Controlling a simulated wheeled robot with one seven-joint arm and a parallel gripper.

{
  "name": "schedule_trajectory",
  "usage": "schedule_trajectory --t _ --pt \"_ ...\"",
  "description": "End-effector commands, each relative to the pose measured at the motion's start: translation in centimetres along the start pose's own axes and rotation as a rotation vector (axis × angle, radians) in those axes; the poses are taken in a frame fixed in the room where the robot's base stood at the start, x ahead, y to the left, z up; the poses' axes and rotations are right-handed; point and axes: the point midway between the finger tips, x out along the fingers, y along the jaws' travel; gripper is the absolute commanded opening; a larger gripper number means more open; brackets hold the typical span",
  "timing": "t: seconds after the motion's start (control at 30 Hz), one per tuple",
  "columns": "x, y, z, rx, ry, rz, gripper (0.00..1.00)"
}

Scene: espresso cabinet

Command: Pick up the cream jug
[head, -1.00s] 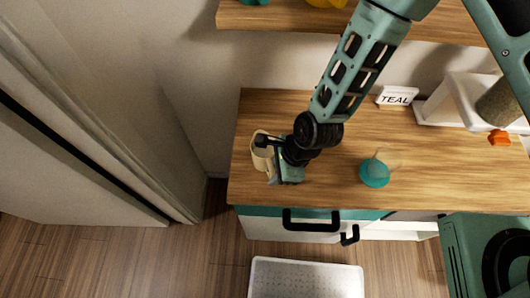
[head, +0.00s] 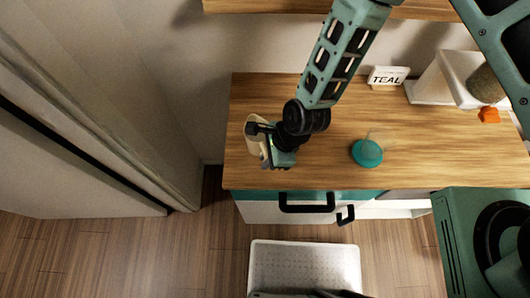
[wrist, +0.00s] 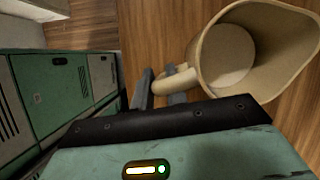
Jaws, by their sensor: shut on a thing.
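The cream jug (head: 253,129) is at the left end of the wooden counter in the head view, partly hidden by my gripper (head: 268,143). In the wrist view the jug (wrist: 225,62) fills the upper right, its open mouth and empty inside showing. Its handle (wrist: 178,81) lies between the two grey fingers of my gripper (wrist: 160,90), which is shut on it. I cannot tell whether the jug's base touches the counter.
A teal round vessel (head: 367,153) stands right of my gripper on the counter (head: 430,150). A TEAL sign (head: 388,77) and a white holder (head: 425,88) are at the back. A shelf (head: 280,7) hangs above.

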Motion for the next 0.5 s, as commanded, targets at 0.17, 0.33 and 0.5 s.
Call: schedule_trajectory --t 0.17,0.33,0.5 --pt "-0.7 -0.1 0.3 -0.002 -0.001 -0.003 0.0" --pt "-1.8 -0.1 0.8 -0.001 -0.001 -0.002 0.0" --pt "-3.4 -0.1 1.4 -0.002 -0.002 -0.003 0.0"
